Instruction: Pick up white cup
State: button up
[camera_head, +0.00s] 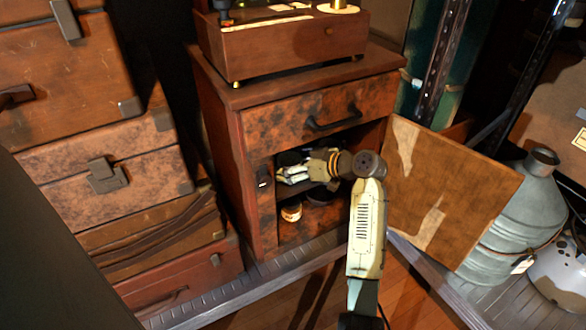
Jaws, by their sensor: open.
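My arm reaches into the open lower compartment of a wooden cabinet (223,150). My gripper (284,170) is open inside, on the upper level just below the drawer, with its fingers toward the left. It is small and partly in shadow, and I see nothing clearly held in it. I cannot make out a white cup for certain; pale surfaces at the fingers blend with the gripper's own cream parts. A small white and orange container (291,212) stands lower in the compartment, below the gripper. A dark round item (320,196) is beside it.
The cabinet door (445,190) is open to the right. The drawer (325,112) above is shut. A wooden box device (290,40) stands on top. Stacked suitcases (100,170) stand at left, a metal can (515,220) at right. Some floor in front (290,295) is clear.

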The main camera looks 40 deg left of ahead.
jog(key=shift+c, duration=0.5)
jog(key=c, duration=1.2)
